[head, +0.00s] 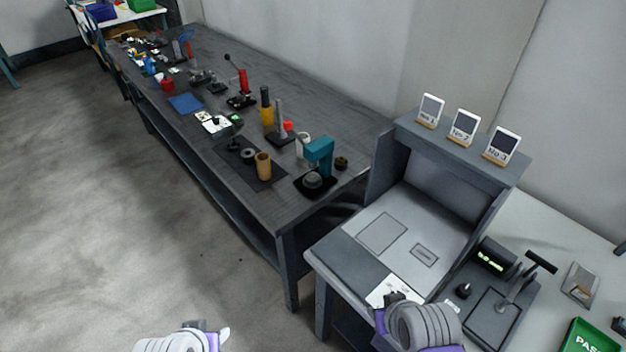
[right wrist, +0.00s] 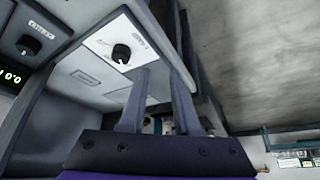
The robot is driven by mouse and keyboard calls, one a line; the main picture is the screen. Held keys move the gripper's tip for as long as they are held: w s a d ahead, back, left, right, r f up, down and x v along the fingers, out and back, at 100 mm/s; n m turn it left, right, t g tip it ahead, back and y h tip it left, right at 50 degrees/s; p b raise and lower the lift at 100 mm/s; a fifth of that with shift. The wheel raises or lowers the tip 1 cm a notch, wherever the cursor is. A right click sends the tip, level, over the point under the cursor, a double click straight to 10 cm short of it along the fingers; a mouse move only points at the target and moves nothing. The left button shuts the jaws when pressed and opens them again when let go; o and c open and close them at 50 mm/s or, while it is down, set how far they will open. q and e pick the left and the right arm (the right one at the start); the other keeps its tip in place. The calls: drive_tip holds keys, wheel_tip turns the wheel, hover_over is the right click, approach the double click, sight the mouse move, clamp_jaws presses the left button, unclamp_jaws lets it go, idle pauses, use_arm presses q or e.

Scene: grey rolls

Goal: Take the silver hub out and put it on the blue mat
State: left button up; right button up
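A teal press (head: 319,152) stands at the near end of the long dark bench. A round silver piece (head: 313,181), which looks like the hub, sits on the press's black base under its head; its details are too small to tell. A flat blue mat (head: 185,103) lies farther along the bench near its front edge. My right gripper (right wrist: 160,76) is open and empty in the right wrist view, away from the press and hub. My left gripper (head: 210,336) is at the bottom edge of the head view, mostly cut off, far from the bench.
A grey booth (head: 440,200) with several labelled cards on top stands right of the bench. A scale-like device (head: 497,255) and green tray (head: 590,338) are on the right table. A brown cup (head: 263,166) and other tools crowd the bench. The floor (head: 150,240) at left is clear.

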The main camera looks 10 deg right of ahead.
drive_tip(key=o, duration=0.5)
drive_tip(key=shift+n+t+y, duration=0.5)
drive_tip(key=shift+n+y, duration=0.3)
drive_tip(key=shift+y, duration=0.1)
drive_tip(key=w+a+r, duration=0.1)
drive_tip(key=w, duration=0.2)
drive_tip(key=w+a+r, duration=0.1)
drive_tip(key=w, duration=0.3)
drive_tip(key=w+a, duration=0.1)
drive_tip(key=w, duration=0.3)
drive_tip(key=shift+r, duration=0.4)
drive_tip(key=n+t+y+b, duration=0.2)
drive_tip(key=n+t+y, duration=0.1)
drive_tip(key=t, duration=0.1)
approach(313, 177)
drive_tip(key=x, duration=0.3)
drive_tip(key=shift+a+f+p, duration=0.1)
drive_tip(key=shift+f+p, duration=0.05)
drive_tip(key=shift+p, duration=0.2)
drive_tip(key=shift+p+x, duration=0.3)
drive_tip(key=shift+x, duration=2.45)
